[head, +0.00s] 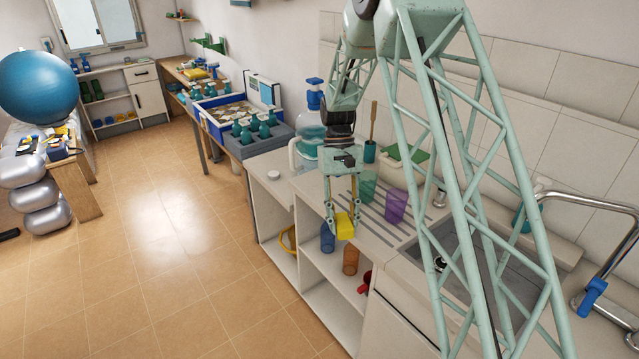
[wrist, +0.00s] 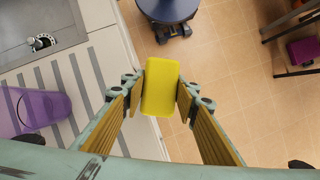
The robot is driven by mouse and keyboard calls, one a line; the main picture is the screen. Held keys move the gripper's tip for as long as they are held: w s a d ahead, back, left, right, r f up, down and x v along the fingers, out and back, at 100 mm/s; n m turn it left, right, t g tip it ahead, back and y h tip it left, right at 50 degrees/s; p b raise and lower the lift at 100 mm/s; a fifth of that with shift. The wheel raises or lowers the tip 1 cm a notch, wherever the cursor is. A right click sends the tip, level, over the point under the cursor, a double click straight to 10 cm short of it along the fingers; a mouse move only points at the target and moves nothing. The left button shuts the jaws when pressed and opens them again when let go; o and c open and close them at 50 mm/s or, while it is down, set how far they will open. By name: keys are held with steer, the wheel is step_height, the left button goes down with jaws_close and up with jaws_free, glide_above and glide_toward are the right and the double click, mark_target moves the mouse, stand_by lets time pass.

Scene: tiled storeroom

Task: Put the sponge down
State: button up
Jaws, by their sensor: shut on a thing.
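The yellow sponge (head: 345,225) is between the fingers of my gripper (head: 343,222), at the front edge of the counter (head: 375,240). In the wrist view the sponge (wrist: 160,87) is pinched from both sides by the fingers of my gripper (wrist: 160,92).
A purple cup (head: 395,206) and a green cup (head: 367,187) stand on the drainboard near the sponge. The sink (head: 470,262) lies to the right. A large blue-capped jug (head: 308,130) stands behind left. Open shelves below hold an orange cup (head: 350,261).

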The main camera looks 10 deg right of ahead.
steer(key=shift+w+a, duration=0.1)
steer(key=shift+w, duration=0.1)
stand_by(0.4)
steer(key=shift+w+a+r+m+y+p, duration=0.1)
steer(key=shift+w+a+m+y+p, duration=0.05)
steer(key=shift+w+m+p, duration=0.25)
steer(key=shift+w+a+m+y+p, duration=0.15)
steer(key=shift+w+m+p, duration=0.1)
steer(key=shift+w+m, duration=0.15)
steer(key=w+a+m+t+y+p, duration=0.1)
steer(key=w+m+p, duration=0.1)
steer(key=w+m, duration=0.2)
steer(key=w+r+m+t+y+p, duration=0.1)
steer(key=w+m+p, duration=0.2)
steer(key=w+m, duration=0.1)
steer(key=w+a+m+t+y+p, duration=0.1)
steer(key=w+m+p, duration=0.1)
steer(key=w+m, duration=0.3)
steer(key=shift+a+r+y, duration=0.3)
steer(key=shift+r+y, duration=0.1)
steer(key=w+d+r+m+t+h+p, duration=0.1)
steer(key=w+r+m+t+p, duration=0.1)
steer(key=w+m+p, duration=0.2)
steer(key=w+d+r+m+t+h+p, duration=0.1)
steer(key=w+d+r+m+t+p, duration=0.1)
steer(key=w+m, duration=0.9)
steer(key=shift+w+r+m+t+p, duration=0.15)
steer(key=shift+r+m+t+p, duration=0.55)
steer(key=shift+p, duration=0.65)
